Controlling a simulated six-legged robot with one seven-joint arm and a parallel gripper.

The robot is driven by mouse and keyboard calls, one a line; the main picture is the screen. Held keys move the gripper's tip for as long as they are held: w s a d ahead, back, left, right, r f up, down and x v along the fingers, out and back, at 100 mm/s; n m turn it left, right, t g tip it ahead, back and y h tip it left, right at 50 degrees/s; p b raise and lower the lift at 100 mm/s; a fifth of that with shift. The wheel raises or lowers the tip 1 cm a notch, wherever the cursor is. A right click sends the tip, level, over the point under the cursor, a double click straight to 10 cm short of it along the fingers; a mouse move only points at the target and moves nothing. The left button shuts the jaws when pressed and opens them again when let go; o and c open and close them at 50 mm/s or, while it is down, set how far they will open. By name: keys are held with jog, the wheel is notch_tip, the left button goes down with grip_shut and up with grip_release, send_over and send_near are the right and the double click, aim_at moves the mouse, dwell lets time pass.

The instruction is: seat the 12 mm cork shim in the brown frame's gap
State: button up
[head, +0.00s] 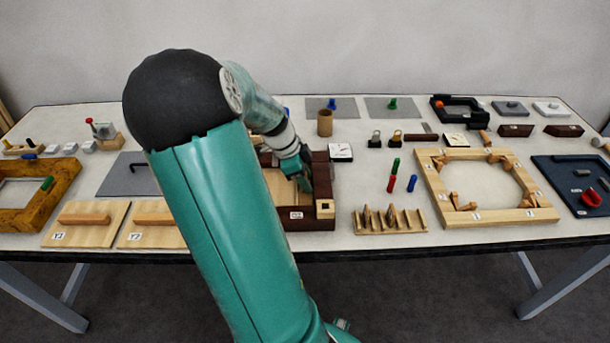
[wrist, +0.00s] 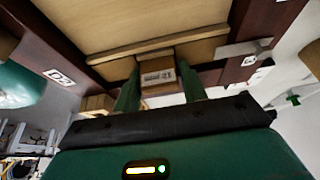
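The brown frame (head: 322,222) lies on the table at the middle, mostly behind my arm, with a pale wooden panel (head: 280,190) inside it. In the wrist view the dark brown frame (wrist: 105,68) and the panel (wrist: 100,20) fill the upper part. The cork shim (wrist: 158,76), marked "12 mm", is between the two green fingers of my gripper (wrist: 160,84), which touch its sides. My gripper is low over the frame's inside in the head view (head: 306,182). The shim is beside a wooden strip along the panel; I cannot tell whether it is in the gap.
A slotted wooden rack (head: 392,222) stands right of the frame, with red and blue pegs behind it. A large pale frame (head: 545,213) is further right. Boards with wooden bars (head: 85,222) lie left. A cork-coloured cylinder (head: 325,123) stands behind.

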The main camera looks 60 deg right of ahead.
jog(key=o, duration=0.3)
jog(key=shift+r, duration=0.1)
jog(key=v, duration=1.3)
jog(key=shift+w+r, duration=0.2)
jog(key=shift+r, duration=0.1)
jog(key=shift+a, duration=0.1)
